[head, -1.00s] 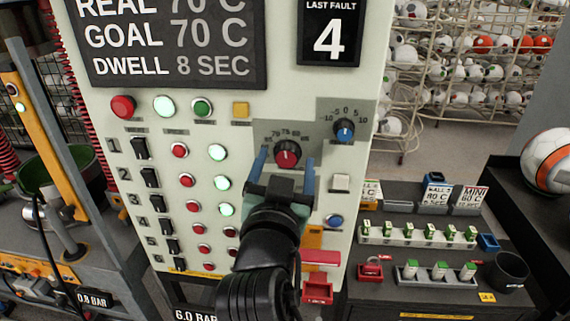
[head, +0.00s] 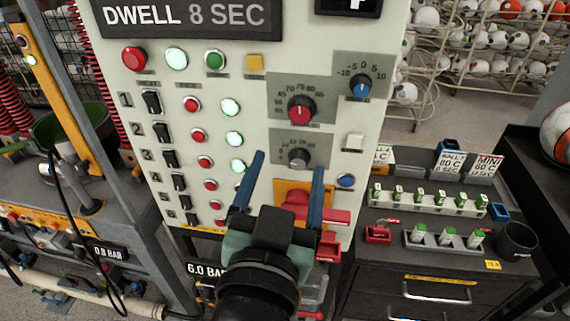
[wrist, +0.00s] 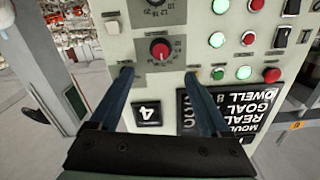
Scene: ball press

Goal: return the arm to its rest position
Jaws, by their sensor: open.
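My gripper (head: 285,180) is in front of the lower part of the white control panel (head: 300,30) in the head view. Its two blue fingers are spread apart with nothing between them. In the wrist view the open fingers (wrist: 158,75) point at the panel, which appears upside down. The red knob (head: 301,109) is above the gripper, apart from it. A grey knob (head: 299,158) is just above and between the fingertips in the picture. The blue knob (head: 361,87) is at the upper right. The forearm hides part of the panel's bottom.
A red lever (head: 320,215) and red lock (head: 328,246) stand close right of the gripper. A dark bench (head: 450,262) with green-topped pieces is on the right. A machine with an orange post (head: 50,90) is on the left. Ball racks (head: 480,45) are behind.

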